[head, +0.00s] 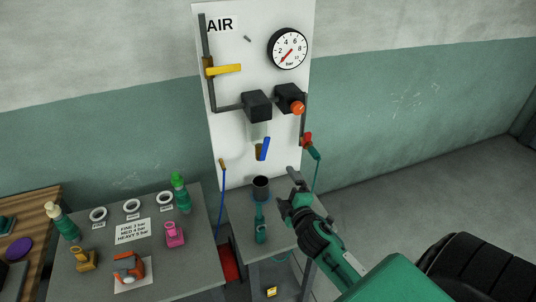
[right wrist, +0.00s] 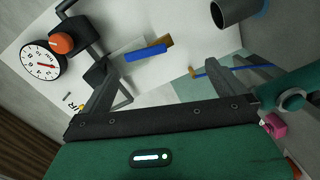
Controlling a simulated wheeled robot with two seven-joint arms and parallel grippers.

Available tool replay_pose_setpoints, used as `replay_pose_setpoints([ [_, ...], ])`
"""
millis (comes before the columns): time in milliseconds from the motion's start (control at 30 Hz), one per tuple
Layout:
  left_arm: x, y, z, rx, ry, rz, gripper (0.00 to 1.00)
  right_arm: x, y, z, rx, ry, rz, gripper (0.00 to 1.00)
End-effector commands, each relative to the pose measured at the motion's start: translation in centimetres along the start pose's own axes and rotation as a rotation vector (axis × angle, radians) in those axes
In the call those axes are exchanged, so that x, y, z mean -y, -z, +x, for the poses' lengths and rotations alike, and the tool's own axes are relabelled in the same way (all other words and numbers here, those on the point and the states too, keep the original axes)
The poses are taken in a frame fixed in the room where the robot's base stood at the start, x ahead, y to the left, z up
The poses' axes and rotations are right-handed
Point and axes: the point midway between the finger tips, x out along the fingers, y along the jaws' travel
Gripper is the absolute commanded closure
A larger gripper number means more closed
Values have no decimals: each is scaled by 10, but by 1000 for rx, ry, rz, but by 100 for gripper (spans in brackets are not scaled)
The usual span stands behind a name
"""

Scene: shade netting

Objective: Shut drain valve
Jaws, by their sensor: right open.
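The drain valve (head: 264,149) has a blue lever on a small brass body below the filter bowl (head: 259,131) on the white panel. In the head view its lever hangs near upright, tilted slightly. In the right wrist view the blue lever (right wrist: 146,53) shows beyond the fingers, with brass (right wrist: 167,41) at one end. My right gripper (head: 289,187) is open and empty, in front of the panel, below and right of the valve and apart from it. Its two fingers also show in the right wrist view (right wrist: 176,75). My left gripper is out of view.
The panel (head: 230,60) also carries a yellow lever (head: 224,69), a gauge (head: 288,48), an orange knob (head: 298,108) and a red fitting (head: 307,139) with a hose. A dark cup (head: 261,187) and teal tool (head: 260,225) stand below. A cluttered table (head: 196,262) is left.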

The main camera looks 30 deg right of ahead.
Motion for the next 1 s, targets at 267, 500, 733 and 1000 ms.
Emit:
replay_pose_setpoints([
  [267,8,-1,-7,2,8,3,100,-30,9,16,-41,-70,-72,0],
  [500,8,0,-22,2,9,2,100,-34,11,54,-39,-69,-70,0],
  [733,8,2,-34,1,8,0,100,-36,13,94,-38,-67,-69,0],
  [1000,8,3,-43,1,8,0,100,-36,14,130,-38,-66,-67,0],
])
